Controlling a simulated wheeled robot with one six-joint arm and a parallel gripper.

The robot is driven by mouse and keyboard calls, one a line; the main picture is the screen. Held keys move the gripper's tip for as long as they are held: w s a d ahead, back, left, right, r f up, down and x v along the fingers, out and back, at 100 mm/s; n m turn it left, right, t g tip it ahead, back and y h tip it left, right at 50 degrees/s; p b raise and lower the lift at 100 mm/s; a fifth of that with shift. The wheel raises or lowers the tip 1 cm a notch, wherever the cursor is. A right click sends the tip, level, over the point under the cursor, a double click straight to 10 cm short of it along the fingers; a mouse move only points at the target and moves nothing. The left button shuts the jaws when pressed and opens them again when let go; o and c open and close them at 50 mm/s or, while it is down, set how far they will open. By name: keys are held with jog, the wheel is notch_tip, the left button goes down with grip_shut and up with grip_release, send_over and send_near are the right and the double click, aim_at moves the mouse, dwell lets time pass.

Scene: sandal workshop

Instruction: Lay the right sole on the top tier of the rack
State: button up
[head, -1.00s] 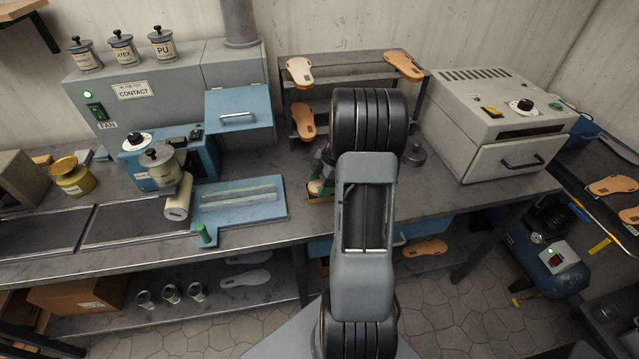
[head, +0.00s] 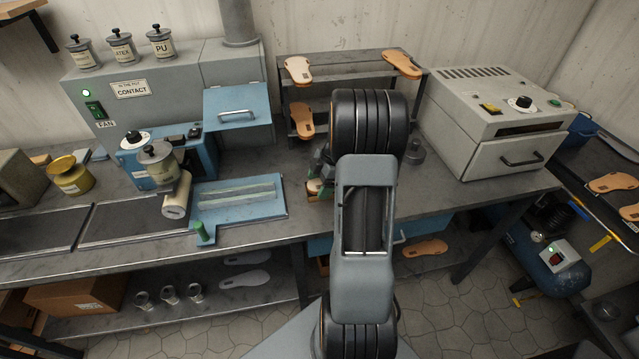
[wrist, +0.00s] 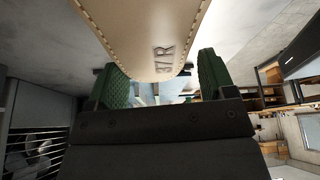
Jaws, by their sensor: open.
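A tan sole (wrist: 160,30) with a raised marking that ends in R fills the top middle of the wrist view. Its rounded end lies between the two green finger pads of my gripper (wrist: 162,74). The jaws are open, with a gap beside the sole. In the head view my gripper (head: 318,184) is low over the bench's front part, partly hidden by my arm, with a small tan patch at its fingers. The rack (head: 340,57) stands at the back. One tan sole (head: 298,70) lies at its top left, another (head: 402,64) at its top right, and a third (head: 303,118) lower left.
A grey oven-like box (head: 500,120) stands right of the rack. A blue plate (head: 270,207) and a cream roll (head: 176,197) lie left of my gripper. A blue machine (head: 165,160) stands behind them. Between the top-tier soles there is free room.

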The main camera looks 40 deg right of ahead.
jog(key=shift+s+a+f, duration=0.1)
jog(key=shift+f, duration=0.4)
jog(key=shift+r+p, duration=0.8)
jog(key=shift+p, duration=0.2)
jog(key=w+b+v, duration=0.1)
jog(key=b+v, duration=0.2)
jog(key=v, duration=0.8)
jog(key=s+a+r+m+h, duration=0.1)
jog(key=a+r+m, duration=0.15)
jog(key=a, duration=0.45)
jog(key=s+a+r+m+h, duration=0.1)
jog(key=a+r+m+h, duration=0.1)
jog(key=a+m, duration=0.3)
jog(key=s+a+f+m+t+h, duration=0.1)
jog(key=s+a+m+t, duration=0.2)
jog(key=s+a+m, duration=0.4)
jog(key=shift+s+a, duration=1.15)
jog(key=shift+a, duration=1.55)
